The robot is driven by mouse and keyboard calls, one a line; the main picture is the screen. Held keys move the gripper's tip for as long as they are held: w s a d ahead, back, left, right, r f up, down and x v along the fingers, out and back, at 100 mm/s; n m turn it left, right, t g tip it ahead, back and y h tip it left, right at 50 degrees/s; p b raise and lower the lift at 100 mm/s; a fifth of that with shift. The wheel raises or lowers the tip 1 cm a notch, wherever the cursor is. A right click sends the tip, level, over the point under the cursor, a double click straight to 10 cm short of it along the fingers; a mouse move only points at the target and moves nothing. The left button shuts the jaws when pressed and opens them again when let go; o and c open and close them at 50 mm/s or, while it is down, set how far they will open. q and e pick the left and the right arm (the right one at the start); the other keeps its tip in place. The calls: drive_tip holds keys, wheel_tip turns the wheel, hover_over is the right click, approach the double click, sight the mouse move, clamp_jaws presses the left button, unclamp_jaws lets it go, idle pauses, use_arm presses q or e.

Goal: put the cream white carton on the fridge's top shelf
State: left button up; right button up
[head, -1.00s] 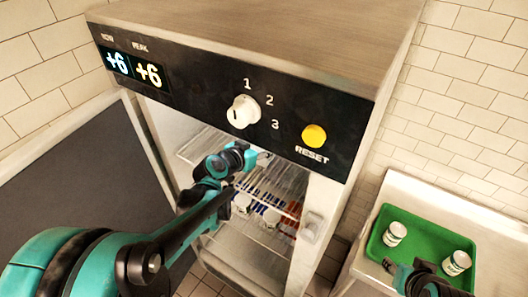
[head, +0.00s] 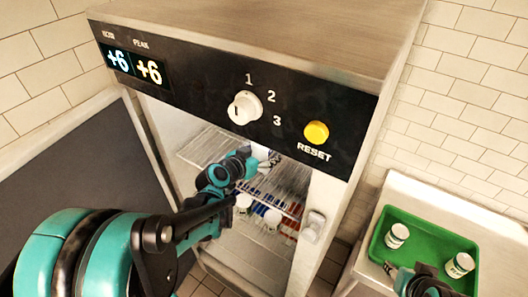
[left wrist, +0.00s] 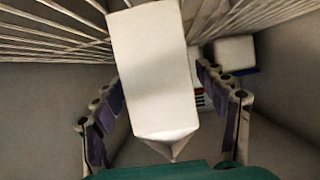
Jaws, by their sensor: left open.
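The cream white carton (left wrist: 153,75) fills the middle of the left wrist view, its folded gable end pointing down the picture. My left gripper (head: 266,160) reaches through the fridge's open front at the height of the top shelf (head: 205,147). In the left wrist view its two fingers (left wrist: 160,95) are spread, one on each side of the carton, with a gap visible on the right. Shelf wires show on both sides of the carton; its contact with them is hidden. My right gripper (head: 390,268) is at the lower right by the green tray; its jaws are too small to judge.
Below, a lower shelf holds white-lidded containers (head: 270,216) and blue and red items. The green tray (head: 425,240) on the right counter carries two white tubs (head: 396,235) (head: 460,264). The fridge's control panel (head: 200,85) overhangs the opening.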

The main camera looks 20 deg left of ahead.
use_arm(q)
drive_tip(key=shift+r, duration=0.25)
drive_tip(key=p+v, duration=0.3)
drive_tip(key=v, duration=0.8)
drive_tip(key=s+d+f+g+y, duration=0.1)
drive_tip(key=s+d+f+g, duration=0.1)
drive_tip(key=s+d, duration=0.3)
drive_tip(key=s+d+f+n+g, duration=0.1)
drive_tip(key=s+d+f+g, duration=0.1)
drive_tip(key=s+d+g, duration=0.2)
drive_tip(key=shift+s+d+n+y, duration=0.3)
drive_tip(key=shift+s+d+y, duration=0.1)
drive_tip(key=shift+s+d, duration=0.3)
